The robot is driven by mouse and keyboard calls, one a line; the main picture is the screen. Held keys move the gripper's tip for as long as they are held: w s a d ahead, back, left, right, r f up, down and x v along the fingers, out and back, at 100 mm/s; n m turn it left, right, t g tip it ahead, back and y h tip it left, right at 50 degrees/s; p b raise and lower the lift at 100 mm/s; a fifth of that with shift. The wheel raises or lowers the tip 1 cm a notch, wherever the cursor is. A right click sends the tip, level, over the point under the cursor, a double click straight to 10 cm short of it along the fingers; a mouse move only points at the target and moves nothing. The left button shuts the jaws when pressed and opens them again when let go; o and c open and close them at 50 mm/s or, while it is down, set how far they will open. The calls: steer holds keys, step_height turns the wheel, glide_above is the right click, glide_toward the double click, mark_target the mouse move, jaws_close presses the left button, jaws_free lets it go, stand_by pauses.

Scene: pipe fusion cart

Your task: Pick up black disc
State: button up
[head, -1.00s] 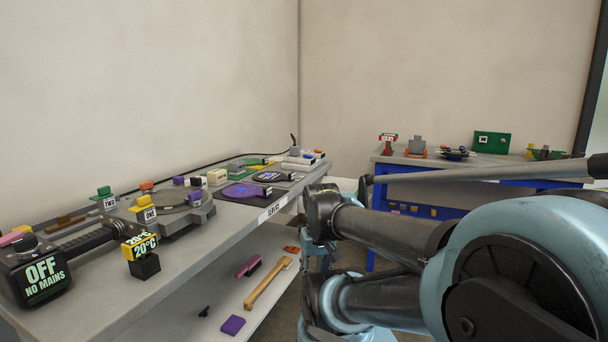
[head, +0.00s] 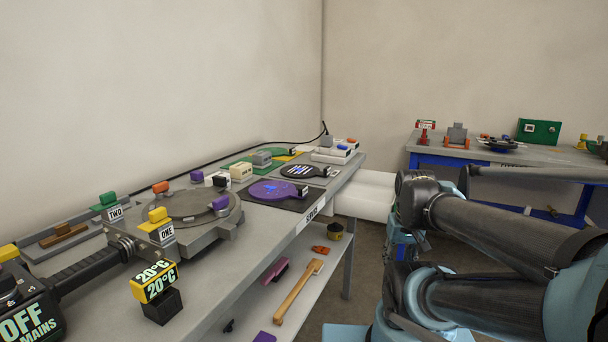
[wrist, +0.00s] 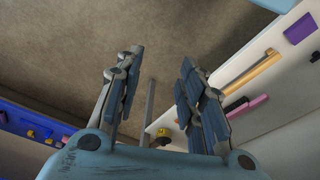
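A black disc (head: 299,171) with pale stripes and a short handle lies flat on a grey mat toward the far end of the long bench (head: 262,242). A purple disc (head: 276,190) lies on a dark mat nearer me, and a green disc lies behind on a yellow mat. My gripper (wrist: 160,78) is open and empty in the wrist view, its two fingers spread above the floor. In the head view my arm is to the right of the bench, away from the black disc; the fingertips cannot be made out there. The disc is not in the wrist view.
The bench holds a clamp machine with a round plate (head: 188,206), a 20°C block (head: 156,284) and an OFF box (head: 28,318) at the near left. A lower shelf carries a wooden-handled brush (head: 297,291). A blue workbench (head: 440,172) stands back right.

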steer(key=w+a+r, duration=0.2)
steer(key=w+r, duration=0.4)
steer(key=r, duration=0.5)
step_height(320, 180, up, 22)
steer(key=m+g, duration=0.2)
steer(key=m, duration=0.2)
glide_above(327, 167)
steer(key=f, duration=1.1)
steer(key=shift+s+a, duration=0.1)
steer(key=shift+a, duration=0.1)
steer(key=shift+d+f, duration=0.2)
steer(key=shift+f, duration=2.6)
jaws_close()
